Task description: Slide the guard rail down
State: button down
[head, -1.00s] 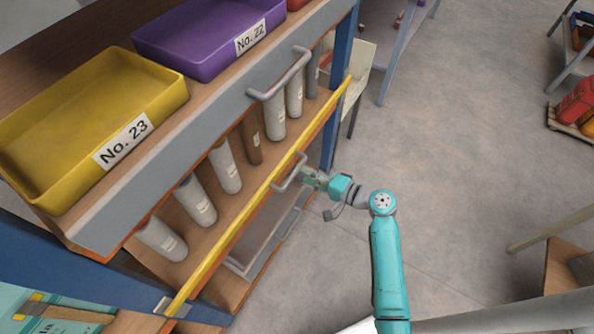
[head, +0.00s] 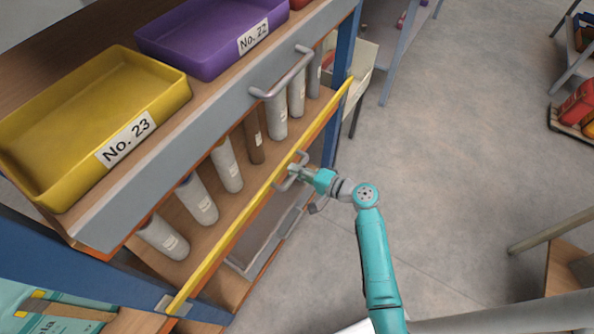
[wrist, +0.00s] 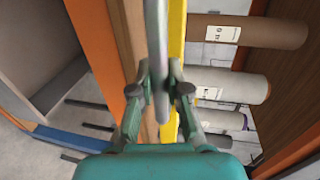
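The guard rail (head: 236,226) is a long yellow bar running diagonally along the front of the rack shelf in the head view. It shows as a yellow strip in the wrist view (wrist: 177,30). Its grey handle (head: 283,186) sticks out from the rail's middle. In the wrist view the handle bar (wrist: 157,50) lies between the two fingers of my gripper (wrist: 164,88).
Several grey and brown cylinders (head: 228,165) stand on the shelf behind the rail. Above them, a grey front panel (head: 190,125) carries another handle (head: 290,77). A yellow bin (head: 95,110) and purple bin (head: 205,35) sit on top.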

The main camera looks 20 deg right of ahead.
jog(key=shift+f, duration=0.1)
notch_tip(320, 180, down, 9)
jog(key=shift+f, duration=0.15)
jog(key=shift+s, duration=0.1)
jog(key=c, duration=1.2)
grip_release()
jog(key=shift+f, duration=0.15)
jog(key=shift+o, duration=0.3)
jog(key=v, duration=1.2)
